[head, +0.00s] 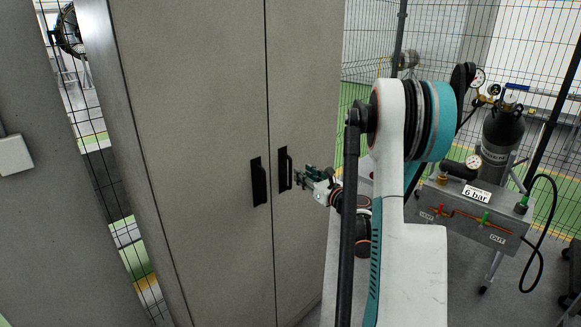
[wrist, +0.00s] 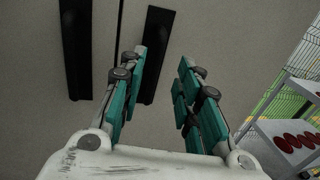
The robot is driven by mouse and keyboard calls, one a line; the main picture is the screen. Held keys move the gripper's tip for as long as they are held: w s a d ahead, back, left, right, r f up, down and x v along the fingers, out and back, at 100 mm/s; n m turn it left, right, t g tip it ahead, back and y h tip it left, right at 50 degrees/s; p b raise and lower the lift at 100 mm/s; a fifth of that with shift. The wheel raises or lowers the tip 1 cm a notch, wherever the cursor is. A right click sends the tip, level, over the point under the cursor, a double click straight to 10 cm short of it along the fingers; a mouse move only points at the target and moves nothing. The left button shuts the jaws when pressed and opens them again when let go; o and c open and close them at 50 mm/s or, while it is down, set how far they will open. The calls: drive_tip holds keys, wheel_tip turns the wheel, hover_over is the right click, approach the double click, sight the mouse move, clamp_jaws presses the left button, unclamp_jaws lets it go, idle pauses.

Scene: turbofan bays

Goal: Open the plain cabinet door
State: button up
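The plain grey cabinet (head: 195,90) stands in front of me with two tall doors, and a narrow seam between them looks closed. Each door has a black upright handle beside the seam: the left handle (head: 259,180) and the right handle (head: 285,168). In the wrist view, the left handle (wrist: 75,50) and the right handle (wrist: 157,55) both show at the upper left. My gripper (head: 304,179) is just right of the right handle.
A bench marked 6 bar (head: 468,215) and a dark gas cylinder (head: 502,132) stand at the right. Wire fencing (head: 440,35) runs behind them. A grey panel with a white box (head: 13,155) is at the left. A shelf with red discs (wrist: 294,141) shows in the wrist view.

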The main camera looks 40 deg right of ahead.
sight(290, 165)
drive_tip(key=w, duration=0.6)
drive_tip(key=w+d+b, duration=0.1)
drive_tip(key=w, duration=0.2)
clamp_jaws()
